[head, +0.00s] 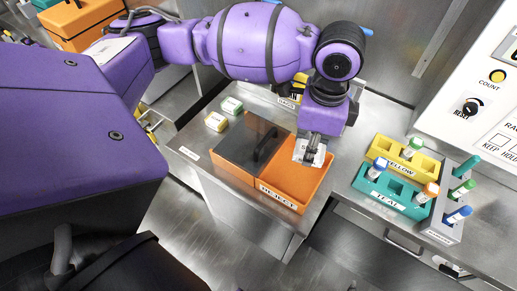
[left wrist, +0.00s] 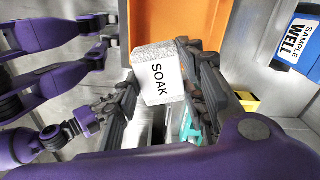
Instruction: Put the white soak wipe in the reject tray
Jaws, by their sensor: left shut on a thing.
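The white soak wipe (head: 301,151) is a small square pad; its printed SOAK face shows in the left wrist view (left wrist: 157,83). My left gripper (head: 311,154) reaches down from above and is shut on the wipe, with its fingers on either side of it in the left wrist view (left wrist: 158,100). The orange reject tray (head: 285,190) lies below, and the wipe appears over its far right part. The gap between wipe and tray cannot be judged. A dark lid with a handle (head: 245,146) covers the tray's left part; the right part is open. My right gripper is not in view.
Two small labelled blocks (head: 216,121) (head: 231,106) stand left of the tray. A yellow rack (head: 425,165), a teal rack (head: 375,190) and a grey rack (head: 447,228) with capped tubes stand to the right. A panel with a knob (head: 471,108) is at the far right.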

